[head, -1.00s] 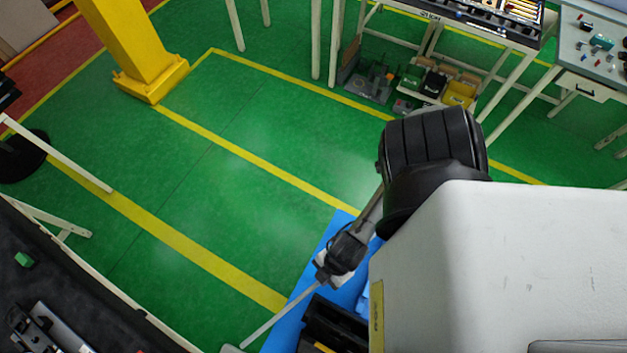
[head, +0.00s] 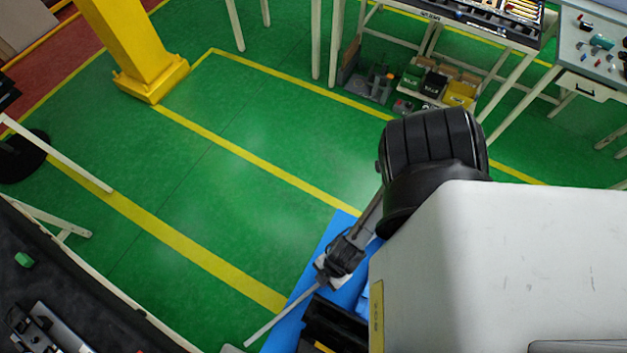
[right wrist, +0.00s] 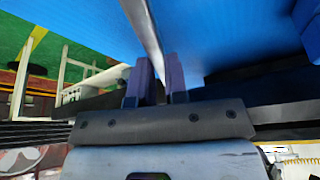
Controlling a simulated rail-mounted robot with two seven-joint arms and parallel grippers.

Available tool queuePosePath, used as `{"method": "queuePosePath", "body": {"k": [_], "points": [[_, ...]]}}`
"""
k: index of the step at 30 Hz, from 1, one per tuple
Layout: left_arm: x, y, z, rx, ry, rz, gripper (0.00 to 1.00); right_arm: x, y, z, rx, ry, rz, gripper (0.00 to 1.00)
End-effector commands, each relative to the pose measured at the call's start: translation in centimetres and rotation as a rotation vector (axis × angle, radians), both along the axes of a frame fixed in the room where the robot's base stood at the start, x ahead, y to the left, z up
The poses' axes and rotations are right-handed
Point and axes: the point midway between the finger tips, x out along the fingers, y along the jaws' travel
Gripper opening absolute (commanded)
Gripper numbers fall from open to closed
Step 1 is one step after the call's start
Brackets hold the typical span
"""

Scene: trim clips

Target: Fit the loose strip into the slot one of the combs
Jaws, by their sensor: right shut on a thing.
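The loose strip (head: 280,317) is a thin pale bar. In the head view it slants down and left from my right gripper (head: 323,276), over the edge of a blue surface. In the right wrist view, the strip (right wrist: 143,24) runs from the top edge down between the two dark fingers of the right gripper (right wrist: 160,72), which is shut on it. I cannot tell whether the strip's far end touches anything. I cannot make out a comb with certainty in either view. My left gripper is not in view.
The blue surface (head: 333,230) lies under the right gripper, with a black bin (head: 333,326) on it. A dark table (head: 80,305) at lower left carries a small green block (head: 24,260) and grey metal parts. Green floor lies open between.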

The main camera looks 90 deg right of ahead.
Motion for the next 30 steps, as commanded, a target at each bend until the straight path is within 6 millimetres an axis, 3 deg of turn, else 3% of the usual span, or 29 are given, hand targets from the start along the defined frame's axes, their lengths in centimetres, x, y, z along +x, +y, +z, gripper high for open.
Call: {"method": "queuePosePath", "body": {"k": [7,8,15,24,30], "points": [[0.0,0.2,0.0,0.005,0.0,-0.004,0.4,0.0,0.0,-0.4,0.001,-0.001,0.0,0.0],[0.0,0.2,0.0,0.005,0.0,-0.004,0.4,0.0,0.0,-0.4,0.001,-0.001,0.0,0.17],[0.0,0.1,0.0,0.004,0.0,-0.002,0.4,0.0,0.0,-0.4,0.001,-0.001,0.0,0.39],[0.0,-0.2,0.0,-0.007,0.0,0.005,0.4,0.0,0.0,-0.1,0.0,-0.001,0.001,0.39],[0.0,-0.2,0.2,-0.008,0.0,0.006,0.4,-0.5,-0.5,2.4,0.0,0.0,0.001,0.39]]}}
